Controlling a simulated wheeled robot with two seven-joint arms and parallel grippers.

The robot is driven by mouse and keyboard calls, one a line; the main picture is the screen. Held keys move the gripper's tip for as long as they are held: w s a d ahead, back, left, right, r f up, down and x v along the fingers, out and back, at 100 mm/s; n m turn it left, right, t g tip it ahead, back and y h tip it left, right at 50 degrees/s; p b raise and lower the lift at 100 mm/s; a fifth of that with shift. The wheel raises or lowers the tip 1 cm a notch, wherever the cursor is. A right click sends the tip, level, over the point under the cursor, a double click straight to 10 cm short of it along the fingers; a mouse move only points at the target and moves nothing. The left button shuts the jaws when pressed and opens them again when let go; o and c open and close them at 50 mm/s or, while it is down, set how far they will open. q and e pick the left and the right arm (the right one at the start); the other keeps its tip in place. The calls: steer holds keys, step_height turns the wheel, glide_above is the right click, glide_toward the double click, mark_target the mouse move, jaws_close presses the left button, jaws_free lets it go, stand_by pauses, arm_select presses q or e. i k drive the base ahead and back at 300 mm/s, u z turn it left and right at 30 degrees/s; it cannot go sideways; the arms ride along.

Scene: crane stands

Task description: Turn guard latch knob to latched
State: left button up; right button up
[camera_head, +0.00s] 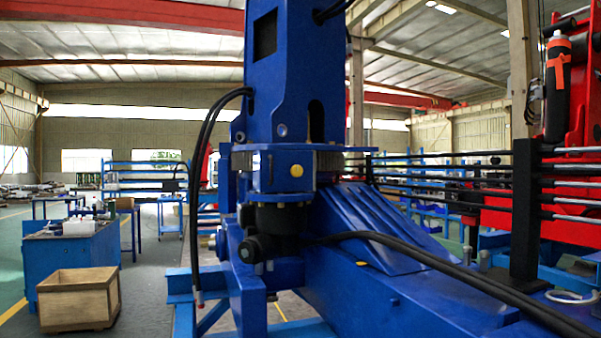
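A blue crane stand with an upright blue column (283,100) fills the middle of the head view. A small round yellow knob-like part (296,170) sits on the front face of the blue collar (268,180) at the column's foot. It may be the guard latch knob, but no label shows and I cannot tell its latch position. A dark round fitting (250,250) is below the collar. Neither of my grippers is in view, and nothing of my arms shows near the stand.
Black hoses (205,140) hang left of the column, and another (440,268) runs across the blue base at right. A wooden crate (78,300) and a blue cabinet (70,262) stand at left. Red machinery (570,210) is at right. Grey floor (148,300) is open left of the stand.

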mark_target(295, 171)
steer(key=z, duration=0.7)
steer(key=k, duration=0.2)
steer(key=u, duration=1.75)
steer(key=i, duration=0.85)
